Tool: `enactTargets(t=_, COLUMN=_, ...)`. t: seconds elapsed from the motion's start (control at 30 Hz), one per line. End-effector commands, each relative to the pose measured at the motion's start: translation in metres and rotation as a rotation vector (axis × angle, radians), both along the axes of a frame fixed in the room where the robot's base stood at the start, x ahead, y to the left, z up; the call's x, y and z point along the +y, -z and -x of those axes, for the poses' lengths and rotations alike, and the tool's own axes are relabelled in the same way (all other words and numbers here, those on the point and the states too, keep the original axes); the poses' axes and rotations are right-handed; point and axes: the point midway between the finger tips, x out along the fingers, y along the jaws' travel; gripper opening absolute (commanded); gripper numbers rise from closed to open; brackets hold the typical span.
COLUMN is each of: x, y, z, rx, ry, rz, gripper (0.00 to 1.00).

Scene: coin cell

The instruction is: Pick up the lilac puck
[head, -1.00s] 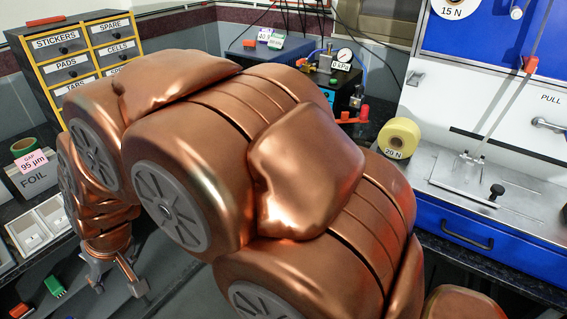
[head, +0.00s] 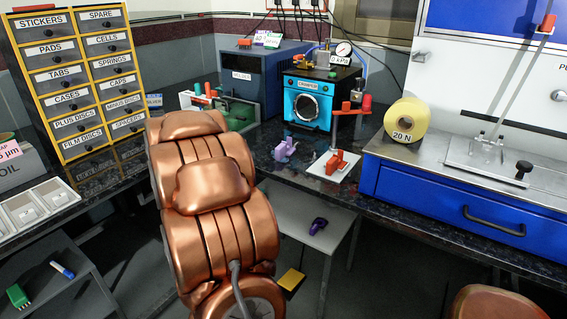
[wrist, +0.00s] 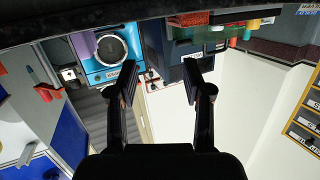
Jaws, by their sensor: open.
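A darker purple object (head: 318,226) lies on a low grey table (head: 300,205). My gripper (wrist: 163,80) is open in the wrist view, with nothing between its fingers. It is hidden behind my copper arm in the head view. The wrist picture is upside down and shows the bench machines beyond the fingers.
A turquoise crimper (head: 307,103) and a dark blue box (head: 262,75) stand at the back of the bench. A white plate with a red part (head: 337,162) lies nearby. A yellow roll (head: 405,120) sits on the right. A labelled drawer cabinet (head: 75,85) stands left.

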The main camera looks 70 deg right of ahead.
Motion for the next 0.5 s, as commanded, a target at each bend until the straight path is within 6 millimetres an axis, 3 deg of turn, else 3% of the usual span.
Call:
enactTargets(t=0.03, x=-0.015, y=0.016, z=0.022, rx=0.015, ry=0.067, rz=0.035, gripper=0.50)
enactTargets(t=0.2, x=-0.043, y=0.020, z=0.074, rx=0.053, ry=0.227, rz=0.138, gripper=0.50)
enactTargets(t=0.33, x=-0.051, y=0.020, z=0.092, rx=0.071, ry=0.279, rz=0.173, gripper=0.50)
enactTargets(t=0.5, x=-0.064, y=0.019, z=0.098, rx=0.075, ry=0.292, rz=0.181, gripper=0.50)
